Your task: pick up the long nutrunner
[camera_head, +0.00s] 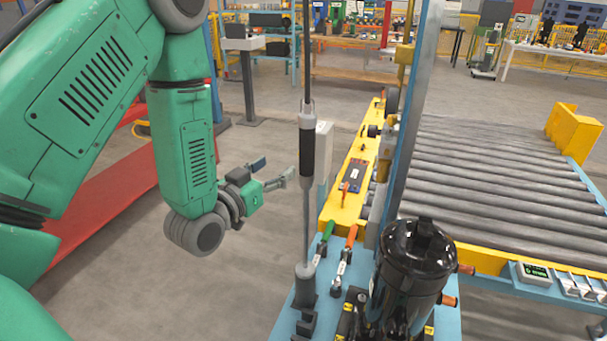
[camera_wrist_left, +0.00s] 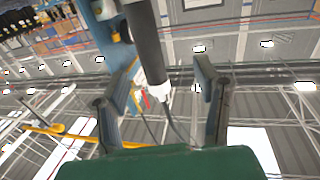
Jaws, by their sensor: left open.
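The long nutrunner (camera_head: 307,150) is a slim upright tool with a dark grip, light grey collars and a thin shaft. It hangs from a dark cable in the middle of the head view, its lower end over a dark socket holder (camera_head: 305,285). My left gripper (camera_head: 273,168) is open and empty just left of the dark grip, fingers pointing towards it. In the left wrist view the nutrunner (camera_wrist_left: 148,45) shows between and beyond the open fingers of my left gripper (camera_wrist_left: 167,70), not visibly touched. My right gripper is not in view.
A black compressor (camera_head: 408,270) stands on the blue pallet (camera_head: 438,322) at front right. A blue post (camera_head: 408,130) and roller conveyor (camera_head: 490,180) stand to the right.

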